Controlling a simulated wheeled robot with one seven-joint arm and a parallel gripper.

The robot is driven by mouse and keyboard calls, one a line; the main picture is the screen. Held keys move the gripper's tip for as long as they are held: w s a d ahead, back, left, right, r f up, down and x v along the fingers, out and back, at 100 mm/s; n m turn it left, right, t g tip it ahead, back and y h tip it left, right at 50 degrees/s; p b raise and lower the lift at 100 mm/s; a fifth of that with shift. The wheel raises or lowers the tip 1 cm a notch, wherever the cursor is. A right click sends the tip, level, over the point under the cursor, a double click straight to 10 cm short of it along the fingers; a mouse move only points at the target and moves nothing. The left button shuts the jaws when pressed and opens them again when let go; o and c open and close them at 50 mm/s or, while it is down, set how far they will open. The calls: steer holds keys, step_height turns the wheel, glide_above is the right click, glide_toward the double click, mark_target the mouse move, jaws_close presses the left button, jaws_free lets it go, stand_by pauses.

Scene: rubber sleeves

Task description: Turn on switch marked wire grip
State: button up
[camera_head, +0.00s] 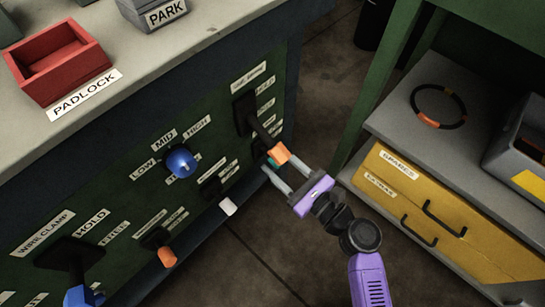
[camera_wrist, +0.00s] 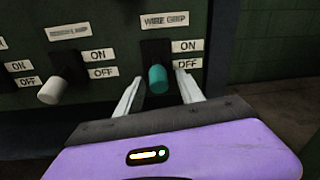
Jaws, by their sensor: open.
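The wire grip switch (camera_wrist: 157,76) has a teal-tipped lever on a dark plate, under a label reading WIRE GRIP (camera_wrist: 164,20). Its ON label (camera_wrist: 187,46) is above its OFF label (camera_wrist: 188,64). The lever slants out and down, with its tip at about the OFF level or lower. My gripper (camera_wrist: 160,82) is open, with one finger on each side of the teal tip in the wrist view. Contact cannot be told. In the head view my gripper (camera_head: 277,163) is at the panel's lower right, and only a little teal shows.
A larger orange-tipped lever (camera_head: 279,152) reaches out just above my fingers. A white-tipped switch (camera_wrist: 54,90) stands to the left. A blue knob (camera_head: 181,162) is farther left on the panel. A shelf with a yellow drawer unit (camera_head: 400,200) stands to the right.

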steer(key=shift+x, duration=1.4)
jaws_close()
